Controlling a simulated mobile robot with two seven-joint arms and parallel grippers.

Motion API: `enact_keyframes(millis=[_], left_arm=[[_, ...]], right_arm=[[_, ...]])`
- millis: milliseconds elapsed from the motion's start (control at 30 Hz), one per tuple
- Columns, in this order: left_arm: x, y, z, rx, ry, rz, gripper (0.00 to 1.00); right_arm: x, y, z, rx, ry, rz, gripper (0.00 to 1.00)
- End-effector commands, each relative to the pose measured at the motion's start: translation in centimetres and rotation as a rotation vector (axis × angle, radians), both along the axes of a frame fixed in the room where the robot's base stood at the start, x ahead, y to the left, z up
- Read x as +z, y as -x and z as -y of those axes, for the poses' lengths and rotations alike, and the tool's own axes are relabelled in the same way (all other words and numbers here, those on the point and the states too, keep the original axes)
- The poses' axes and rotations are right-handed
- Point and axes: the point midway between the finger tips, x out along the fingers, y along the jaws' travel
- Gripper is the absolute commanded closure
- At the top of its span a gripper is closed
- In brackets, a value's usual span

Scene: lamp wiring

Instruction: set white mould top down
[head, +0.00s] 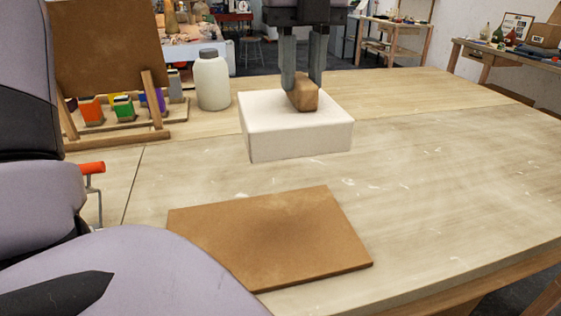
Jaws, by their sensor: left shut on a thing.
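The white mould top (295,137) is a thick white square block with a brown wooden grip (304,95) on its upper face. It is level, over the back middle of the table. My left gripper (302,88) points straight down from above and is shut on the wooden grip, one finger on each side. The mould top's underside is hidden, so I cannot tell whether it touches the table or hangs just above it. My right gripper is out of view.
A brown board (270,237) lies flat on the wooden table (430,190) in front. A white jar (212,82) stands behind left, beside a rack of coloured blocks (122,108). A red-handled clamp (92,169) is at the left edge. The table's right side is clear.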

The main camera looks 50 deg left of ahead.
Motion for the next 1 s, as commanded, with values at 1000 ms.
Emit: enact_keyframes(millis=[1000], left_arm=[[-16.0,0.0,0.0,0.025,0.002,0.001,1.00]], right_arm=[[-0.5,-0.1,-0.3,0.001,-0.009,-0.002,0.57]])
